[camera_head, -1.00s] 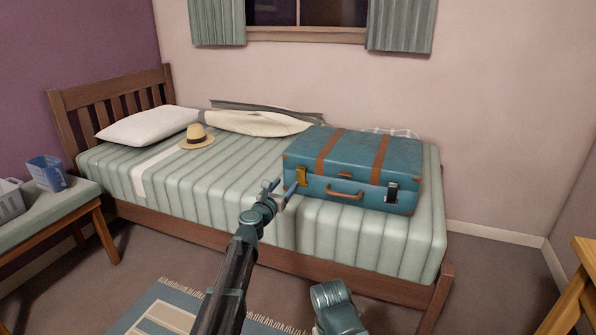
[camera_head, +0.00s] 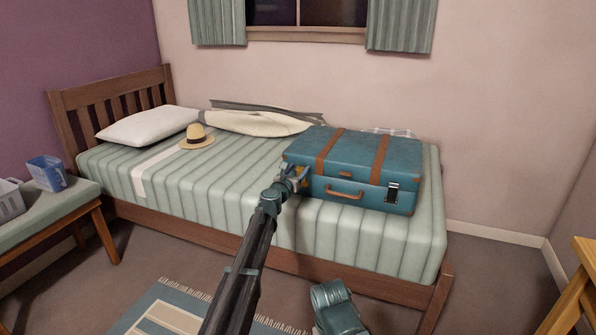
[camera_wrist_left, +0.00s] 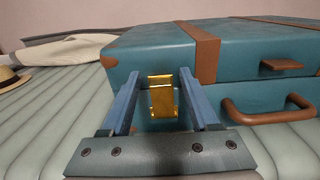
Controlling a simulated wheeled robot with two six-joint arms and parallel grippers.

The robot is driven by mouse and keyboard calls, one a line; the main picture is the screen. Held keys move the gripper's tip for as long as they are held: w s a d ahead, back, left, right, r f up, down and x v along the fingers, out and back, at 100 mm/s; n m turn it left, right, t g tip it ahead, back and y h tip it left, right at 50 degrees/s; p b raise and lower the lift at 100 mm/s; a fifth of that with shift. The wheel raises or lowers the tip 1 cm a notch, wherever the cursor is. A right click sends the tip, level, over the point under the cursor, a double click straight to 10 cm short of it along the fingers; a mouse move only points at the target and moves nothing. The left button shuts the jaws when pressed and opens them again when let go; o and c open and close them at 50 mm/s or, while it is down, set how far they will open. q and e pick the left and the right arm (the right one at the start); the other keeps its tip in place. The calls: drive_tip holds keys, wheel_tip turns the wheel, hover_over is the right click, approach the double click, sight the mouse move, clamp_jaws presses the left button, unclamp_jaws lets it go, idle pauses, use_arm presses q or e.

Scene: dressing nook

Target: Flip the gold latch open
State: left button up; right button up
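The blue suitcase (camera_head: 345,160) with brown straps lies closed on the bed. Its gold latch (camera_wrist_left: 162,97) is on the front face near the left corner, and it is mostly hidden by my gripper in the head view. My left gripper (camera_wrist_left: 158,92) is open, with one blue finger on each side of the latch. Whether the fingers touch the latch cannot be told. My right gripper is not in view; part of my right arm shows at the bottom.
The brown suitcase handle (camera_wrist_left: 265,112) is to the right of the gold latch. The striped bed (camera_head: 240,190) holds a straw hat (camera_head: 197,137), a pillow (camera_head: 148,125) and a rumpled cream cloth (camera_head: 255,123). A bench (camera_head: 45,208) stands at the left.

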use_arm(q)
clamp_jaws()
idle(1.2)
